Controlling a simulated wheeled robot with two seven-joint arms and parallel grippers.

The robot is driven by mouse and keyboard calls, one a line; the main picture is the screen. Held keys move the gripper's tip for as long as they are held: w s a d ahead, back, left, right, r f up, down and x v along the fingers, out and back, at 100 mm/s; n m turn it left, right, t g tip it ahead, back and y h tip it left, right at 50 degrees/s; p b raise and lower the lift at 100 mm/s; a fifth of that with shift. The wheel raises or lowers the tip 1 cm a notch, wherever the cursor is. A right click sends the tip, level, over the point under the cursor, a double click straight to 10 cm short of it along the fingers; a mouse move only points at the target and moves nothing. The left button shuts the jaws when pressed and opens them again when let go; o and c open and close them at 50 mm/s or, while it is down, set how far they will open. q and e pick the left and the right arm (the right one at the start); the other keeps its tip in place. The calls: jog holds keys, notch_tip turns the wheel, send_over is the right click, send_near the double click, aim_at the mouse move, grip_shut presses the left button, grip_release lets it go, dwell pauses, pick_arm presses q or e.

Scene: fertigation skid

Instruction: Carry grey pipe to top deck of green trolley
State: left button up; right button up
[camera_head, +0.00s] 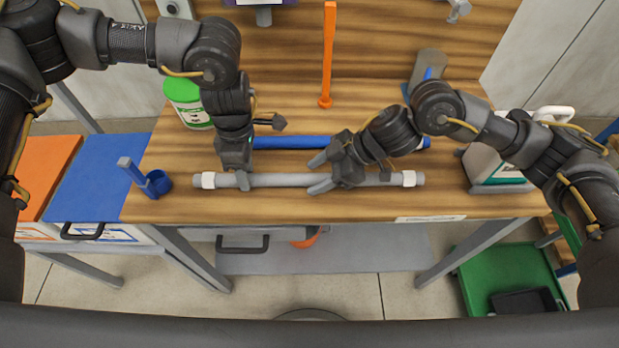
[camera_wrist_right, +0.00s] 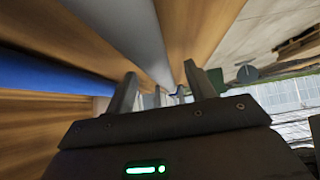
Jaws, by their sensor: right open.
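The grey pipe (camera_head: 285,180) with white bands near both ends lies left to right along the front of the wooden bench. My left gripper (camera_head: 241,182) is down at the pipe's left part, with one finger in front of it; its grip is hidden. My right gripper (camera_head: 319,173) is open above the pipe right of its middle, with a finger to each side. In the right wrist view the pipe (camera_wrist_right: 150,40) runs between the open fingers (camera_wrist_right: 160,90). The green trolley (camera_head: 485,272) is at lower right, partly hidden by my right arm.
A blue pipe (camera_head: 292,142) lies behind the grey one. A blue cup-like fitting (camera_head: 158,184) stands at the bench's left. A black tray (camera_head: 525,302) sits on the trolley.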

pick_arm(q)
jog(key=shift+s+f, duration=0.15)
jog(key=shift+f, duration=0.2)
pick_arm(e)
jog(key=shift+s+a+f, duration=0.1)
jog(key=shift+a+f, duration=0.15)
jog(key=shift+a, duration=0.1)
pick_arm(q)
jog(key=shift+w+f, duration=0.3)
jog(key=shift+f, duration=0.15)
pick_arm(e)
jog(key=shift+w+a+f, duration=0.2)
jog(key=shift+w+f, duration=0.15)
jog(key=shift+f, duration=0.05)
pick_arm(q)
jog(key=shift+s, duration=0.1)
jog(key=shift+s+r, duration=0.1)
pick_arm(e)
jog(key=shift+s+r, duration=0.1)
jog(key=shift+s, duration=0.05)
pick_arm(q)
jog(key=c, duration=0.7)
pick_arm(e)
jog(key=c, duration=0.7)
pick_arm(q)
grip_shut()
pick_arm(e)
jog(key=shift+c, duration=1.2)
grip_shut()
jog(key=shift+r, duration=0.1)
